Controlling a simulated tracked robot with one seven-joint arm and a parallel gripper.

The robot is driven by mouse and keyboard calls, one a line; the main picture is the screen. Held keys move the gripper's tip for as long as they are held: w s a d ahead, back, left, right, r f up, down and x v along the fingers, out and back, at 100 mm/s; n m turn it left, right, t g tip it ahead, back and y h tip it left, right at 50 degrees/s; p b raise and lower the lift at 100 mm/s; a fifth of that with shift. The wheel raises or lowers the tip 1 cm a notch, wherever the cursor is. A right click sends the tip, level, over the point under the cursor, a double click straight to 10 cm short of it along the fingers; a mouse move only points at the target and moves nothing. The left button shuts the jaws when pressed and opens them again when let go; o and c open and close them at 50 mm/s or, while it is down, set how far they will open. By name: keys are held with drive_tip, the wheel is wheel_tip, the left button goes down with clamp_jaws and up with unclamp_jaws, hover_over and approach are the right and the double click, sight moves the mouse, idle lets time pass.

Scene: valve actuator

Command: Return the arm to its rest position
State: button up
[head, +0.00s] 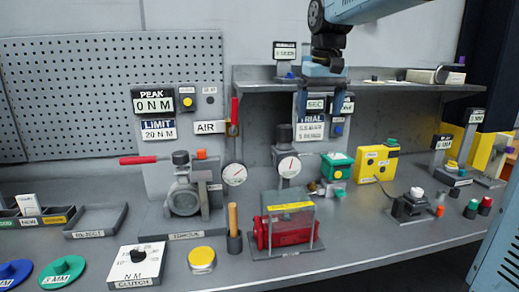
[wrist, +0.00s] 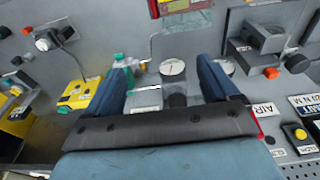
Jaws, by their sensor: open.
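My gripper (head: 324,104) hangs from the blue arm (head: 375,8) at the upper middle of the head view, fingers pointing down. It is in front of the shelf and partly covers the trial sign (head: 310,129). In the wrist view my gripper (wrist: 165,74) shows two blue fingers spread wide apart. Nothing is held between them.
A grey shelf (head: 395,86) runs behind my gripper. Below stand a red device under a clear guard (head: 286,228), a torque unit (head: 184,194), a yellow box (head: 376,163) and a wooden-handled tool (head: 233,220). The bench front (head: 370,248) has bare room.

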drive_tip(key=s+d+f+t, duration=0.1)
drive_tip(key=s+d+f, duration=0.2)
drive_tip(key=s, duration=0.4)
drive_tip(key=s+d+f+m+t, duration=0.1)
drive_tip(key=s+d+f, duration=0.1)
drive_tip(key=s+f, duration=0.3)
drive_tip(key=s+d+f+m+t, duration=0.1)
drive_tip(key=s+d+f+t, duration=0.1)
drive_tip(key=s, duration=0.8)
wheel_tip(320, 180, down, 3)
drive_tip(key=shift+d+r, duration=0.1)
drive_tip(key=shift+d, duration=0.75)
